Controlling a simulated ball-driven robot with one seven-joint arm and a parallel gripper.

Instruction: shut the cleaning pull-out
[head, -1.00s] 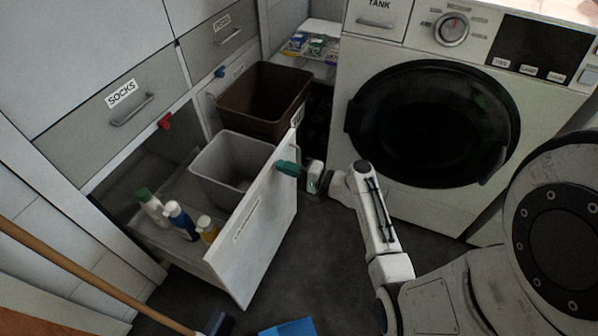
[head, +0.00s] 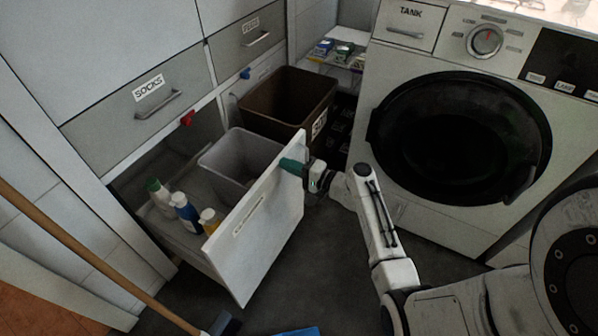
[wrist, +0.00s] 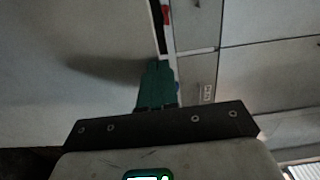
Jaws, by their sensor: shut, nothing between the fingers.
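The cleaning pull-out (head: 262,228) stands open, low in the cabinet at the left. Its white front panel carries a small label and faces lower right. Inside are a grey bin (head: 222,156) and several bottles (head: 185,212). My gripper (head: 291,164), with teal fingers, is shut and empty at the upper far end of the panel, on its outer side. In the wrist view the fingers (wrist: 156,85) lie over the pale panel (wrist: 70,70) near its edge. I cannot tell whether they touch it.
A brown bin (head: 270,122) stands just beyond the pull-out. The washing machine (head: 415,205) is at the right. A broom (head: 95,262) and a blue item (head: 297,332) are in the foreground. Dark floor (head: 325,275) is clear before the panel. The socks drawer (head: 125,125) above is shut.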

